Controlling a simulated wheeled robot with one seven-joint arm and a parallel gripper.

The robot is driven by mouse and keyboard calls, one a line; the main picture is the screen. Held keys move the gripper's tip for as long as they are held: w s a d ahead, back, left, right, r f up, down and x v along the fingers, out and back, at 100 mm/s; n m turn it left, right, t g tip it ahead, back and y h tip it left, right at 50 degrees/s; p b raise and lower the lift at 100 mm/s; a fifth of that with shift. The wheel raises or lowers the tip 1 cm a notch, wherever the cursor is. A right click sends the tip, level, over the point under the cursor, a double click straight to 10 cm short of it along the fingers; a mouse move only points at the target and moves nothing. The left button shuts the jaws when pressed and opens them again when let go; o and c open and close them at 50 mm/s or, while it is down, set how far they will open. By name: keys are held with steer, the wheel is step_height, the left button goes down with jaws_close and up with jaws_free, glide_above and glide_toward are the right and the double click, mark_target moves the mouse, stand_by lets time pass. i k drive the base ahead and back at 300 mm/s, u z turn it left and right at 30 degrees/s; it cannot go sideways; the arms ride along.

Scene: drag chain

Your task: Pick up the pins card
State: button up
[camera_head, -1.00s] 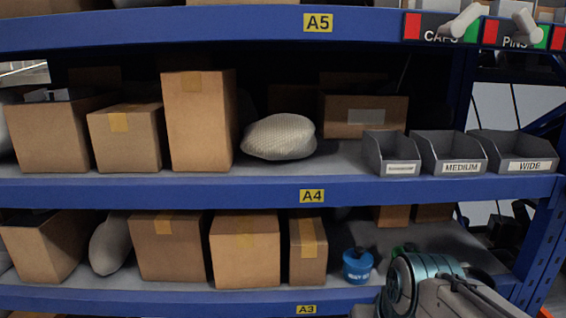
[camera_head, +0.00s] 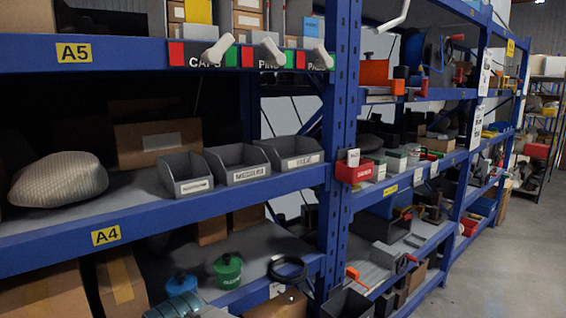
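A black label reading "PIN", its end covered, is on the upper shelf edge (camera_head: 262,62), between red and green panels. A white lever handle (camera_head: 271,53) stands in front of it and hides part of it. No separate card that I can clearly tell as the pins card shows. My gripper is not in view; only a teal part of my arm shows at the bottom edge.
Blue shelving fills the view, with a blue upright (camera_head: 340,110) right of the labels. Grey bins (camera_head: 240,164) and a pale sack (camera_head: 60,181) sit on shelf A4. Green (camera_head: 228,270) and blue (camera_head: 180,285) containers stand below. Open floor (camera_head: 490,265) lies at the right.

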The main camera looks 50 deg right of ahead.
mark_target(353, 160)
steer(key=u, duration=1.25)
steer(key=k, duration=0.3)
steer(key=z, duration=4.55)
steer(key=i, duration=1.7)
steer(key=u, duration=0.25)
